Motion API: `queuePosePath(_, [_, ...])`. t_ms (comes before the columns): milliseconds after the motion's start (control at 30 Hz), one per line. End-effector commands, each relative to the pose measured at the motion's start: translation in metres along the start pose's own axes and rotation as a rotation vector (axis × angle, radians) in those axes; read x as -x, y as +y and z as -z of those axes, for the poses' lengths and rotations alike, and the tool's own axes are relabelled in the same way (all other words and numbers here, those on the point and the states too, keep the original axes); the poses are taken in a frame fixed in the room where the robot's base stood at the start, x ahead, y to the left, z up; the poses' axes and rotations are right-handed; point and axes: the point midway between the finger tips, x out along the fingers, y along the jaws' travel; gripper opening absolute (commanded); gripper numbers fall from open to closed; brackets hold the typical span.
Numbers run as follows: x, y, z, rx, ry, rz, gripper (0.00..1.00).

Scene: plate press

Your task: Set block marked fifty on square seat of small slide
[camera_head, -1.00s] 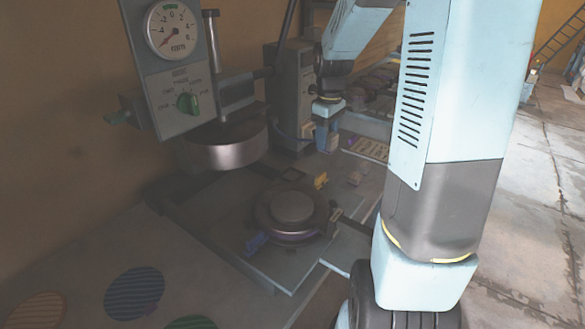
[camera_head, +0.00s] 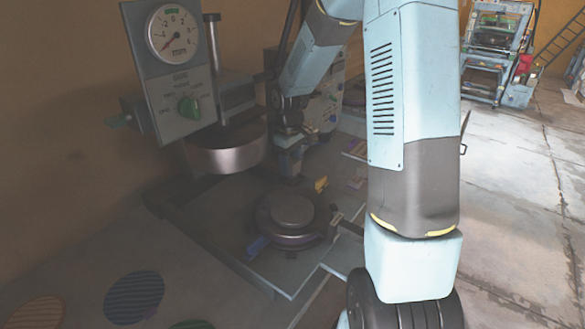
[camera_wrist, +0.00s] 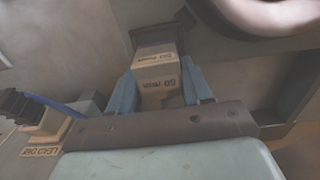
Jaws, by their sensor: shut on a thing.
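In the wrist view, a pale block marked fifty (camera_wrist: 158,72) is held between the two light-blue fingers of my gripper (camera_wrist: 163,85). Its lettering appears upside down. A dark, square-ended part (camera_wrist: 160,30) lies just beyond the block; it may be the small slide's seat, but I cannot tell, nor whether the block touches it. In the head view my gripper (camera_head: 289,160) is low behind the round press plate (camera_head: 292,212), beside the press column. The block is not clear there.
The press's round upper head (camera_head: 226,150) hangs left of my gripper, below a dial panel (camera_head: 176,70). A small yellow piece (camera_head: 320,184) is close to the gripper's right. In the wrist view another labelled block (camera_wrist: 42,148) is at lower left, near a blue-and-black part (camera_wrist: 40,106).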

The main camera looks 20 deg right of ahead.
Motion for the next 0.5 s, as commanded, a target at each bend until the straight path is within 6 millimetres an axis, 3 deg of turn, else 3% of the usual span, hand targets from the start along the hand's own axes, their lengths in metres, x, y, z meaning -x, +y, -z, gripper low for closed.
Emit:
queuePosePath(133, [-0.018, 0.000, -0.001, 0.000, -0.001, 0.002, 0.04])
queuePosePath(500, [-0.022, 0.000, -0.001, -0.001, 0.000, 0.000, 0.04])
